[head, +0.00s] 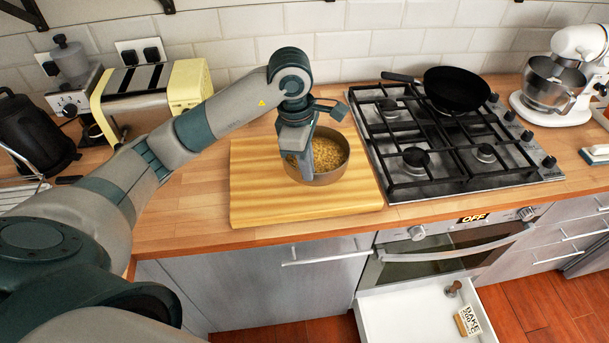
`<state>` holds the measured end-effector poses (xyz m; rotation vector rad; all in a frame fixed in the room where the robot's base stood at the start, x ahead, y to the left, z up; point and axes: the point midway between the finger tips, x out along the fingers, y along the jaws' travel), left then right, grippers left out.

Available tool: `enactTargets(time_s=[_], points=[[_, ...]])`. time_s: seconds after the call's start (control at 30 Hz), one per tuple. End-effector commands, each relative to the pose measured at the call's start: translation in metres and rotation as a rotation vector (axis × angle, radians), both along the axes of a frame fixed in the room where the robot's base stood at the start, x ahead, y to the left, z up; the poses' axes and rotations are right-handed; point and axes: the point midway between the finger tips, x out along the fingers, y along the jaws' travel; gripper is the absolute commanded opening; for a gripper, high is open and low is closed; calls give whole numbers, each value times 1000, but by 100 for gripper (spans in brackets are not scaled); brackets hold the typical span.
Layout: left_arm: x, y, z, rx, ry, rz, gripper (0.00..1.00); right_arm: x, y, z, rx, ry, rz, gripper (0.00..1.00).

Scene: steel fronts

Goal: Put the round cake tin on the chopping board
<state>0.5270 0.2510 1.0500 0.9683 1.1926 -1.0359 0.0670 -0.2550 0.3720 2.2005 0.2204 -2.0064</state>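The round cake tin (334,176) is a brown-grey round tin with a yellowish-brown, grainy-looking inside. It shows over the right part of the wooden chopping board (265,195), upright, and its base appears to rest on the board. My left gripper (304,172) points down at the tin's left side, with its fingers at the rim and wall. The fingers cover the left part of the tin. Whether they are closed on the wall is hidden from this angle. My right gripper is not in view.
A gas hob (485,155) with a black pan (456,88) is right of the board. A cream toaster (150,95) and black kettle (32,135) stand left, a stand mixer (560,75) far right. An open white drawer (410,312) juts out below the oven.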

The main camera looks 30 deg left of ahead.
Motion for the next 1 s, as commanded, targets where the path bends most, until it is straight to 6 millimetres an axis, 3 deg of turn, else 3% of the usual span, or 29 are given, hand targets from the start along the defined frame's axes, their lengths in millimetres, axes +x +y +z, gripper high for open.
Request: enactTargets(time_s=[0.57, 1.0], points=[[-7, 3, -7, -1, -1, 1, 0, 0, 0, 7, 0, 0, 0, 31], [-7, 3, -43, -1, -1, 1, 0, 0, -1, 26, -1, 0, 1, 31]])
